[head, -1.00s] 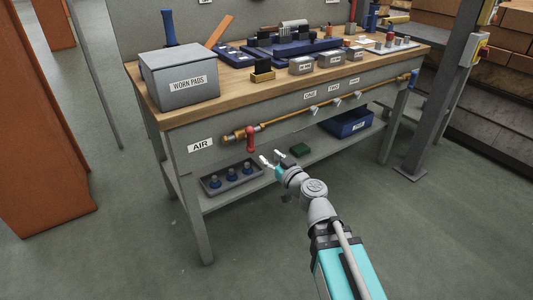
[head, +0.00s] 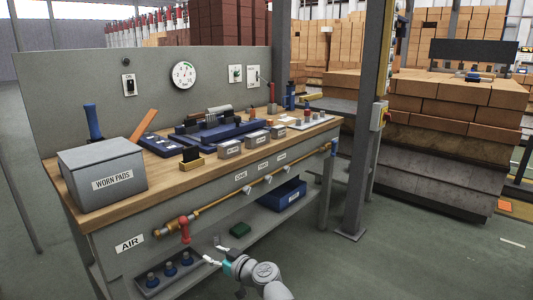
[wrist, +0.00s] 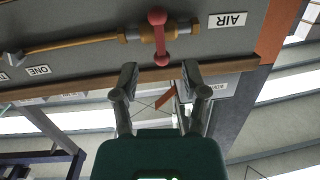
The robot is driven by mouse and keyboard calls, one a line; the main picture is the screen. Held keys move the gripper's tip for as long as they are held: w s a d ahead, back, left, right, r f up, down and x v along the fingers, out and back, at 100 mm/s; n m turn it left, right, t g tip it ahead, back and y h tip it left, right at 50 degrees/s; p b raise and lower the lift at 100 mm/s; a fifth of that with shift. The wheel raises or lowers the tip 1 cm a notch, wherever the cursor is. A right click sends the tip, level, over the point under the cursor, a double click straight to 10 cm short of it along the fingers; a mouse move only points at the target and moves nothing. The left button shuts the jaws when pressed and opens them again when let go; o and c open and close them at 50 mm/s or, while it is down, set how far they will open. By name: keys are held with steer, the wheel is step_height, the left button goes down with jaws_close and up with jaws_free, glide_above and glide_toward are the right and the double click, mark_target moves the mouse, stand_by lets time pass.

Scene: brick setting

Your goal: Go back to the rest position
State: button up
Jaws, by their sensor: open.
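My gripper (head: 217,255) is in front of the workbench (head: 215,195), low near its front panel. In the wrist view my gripper (wrist: 158,80) has its two fingers spread apart with nothing between them. The red valve handle (head: 184,229) on the brass air pipe is just up and left of my gripper in the head view. In the wrist view the handle (wrist: 158,35) hangs across the pipe, beyond the fingertips and apart from them. The AIR label (head: 130,243) is beside it.
A grey WORN PADS box (head: 103,174) stands on the bench top. The lower shelf holds a tray of blue-based parts (head: 168,272), a green block (head: 240,230) and a blue bin (head: 283,196). A grey post (head: 357,130) stands at right, with open floor in front.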

steer(key=s+d+f+m+g+h, duration=0.35)
steer(key=d+f+g+h, duration=0.3)
steer(key=d+f, duration=0.85)
steer(key=s+d+m+g+h, duration=0.2)
steer(key=s+d+m+h, duration=0.1)
steer(key=d, duration=0.6)
steer(key=s+d+m+g+h, duration=0.15)
steer(key=d+m+h, duration=0.25)
steer(key=d, duration=0.5)
step_height(320, 180, up, 37)
steer(key=p, duration=3.8)
steer(key=shift+s+a+f, duration=0.15)
steer(key=shift+s+a, duration=0.05)
steer(key=shift+a, duration=0.15)
